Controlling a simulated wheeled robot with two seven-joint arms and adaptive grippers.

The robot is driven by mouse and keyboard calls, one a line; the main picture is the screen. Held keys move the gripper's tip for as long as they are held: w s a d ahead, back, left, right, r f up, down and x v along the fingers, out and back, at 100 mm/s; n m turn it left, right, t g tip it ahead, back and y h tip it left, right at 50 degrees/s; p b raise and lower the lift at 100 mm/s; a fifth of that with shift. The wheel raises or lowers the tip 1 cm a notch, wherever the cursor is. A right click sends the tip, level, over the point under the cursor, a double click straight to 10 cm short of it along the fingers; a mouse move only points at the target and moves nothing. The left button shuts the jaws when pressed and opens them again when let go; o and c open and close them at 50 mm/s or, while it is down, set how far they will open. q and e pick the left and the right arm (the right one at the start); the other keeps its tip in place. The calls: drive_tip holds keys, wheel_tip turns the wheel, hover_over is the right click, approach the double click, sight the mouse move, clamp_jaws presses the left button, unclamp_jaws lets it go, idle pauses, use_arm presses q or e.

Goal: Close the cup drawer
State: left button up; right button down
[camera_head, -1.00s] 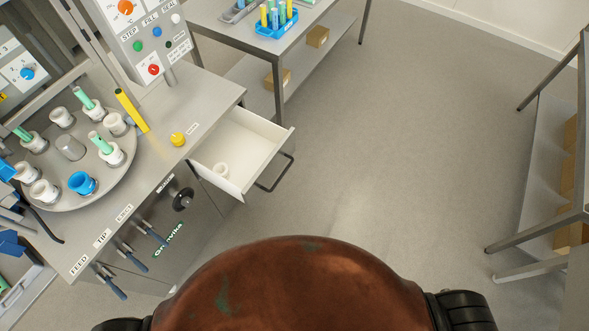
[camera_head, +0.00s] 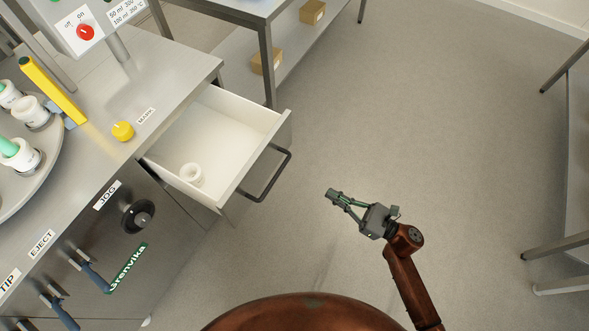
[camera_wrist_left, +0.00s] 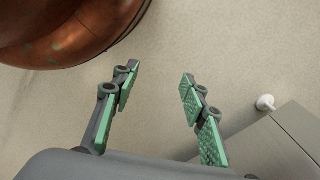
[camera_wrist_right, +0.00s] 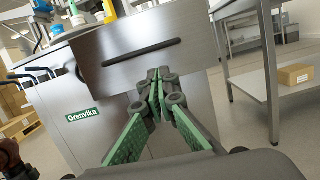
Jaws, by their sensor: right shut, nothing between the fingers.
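The cup drawer (camera_head: 218,137) is pulled out from the steel machine cabinet in the head view. My left gripper (camera_wrist_left: 158,80) is open and empty in the left wrist view, over the floor.
The machine top carries a yellow knob (camera_head: 122,131), a yellow bar (camera_head: 52,90) and a turntable (camera_head: 38,178) with cups. A black knob (camera_head: 138,217) and blue-handled levers (camera_head: 92,274) project from the cabinet front. A steel table (camera_head: 262,22) stands behind. The floor right of the drawer is clear.

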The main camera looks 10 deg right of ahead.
use_arm(q)
wheel_tip(320, 180, up, 8)
drive_tip(key=w+d+b, duration=0.1)
drive_tip(key=b, duration=0.1)
use_arm(e)
drive_tip(key=x, duration=1.4)
drive_tip(key=shift+s+a+n, duration=0.25)
drive_tip(key=shift+s+n, duration=0.05)
use_arm(q)
drive_tip(key=shift+d+f, duration=0.1)
use_arm(e)
drive_tip(key=shift+r, duration=0.1)
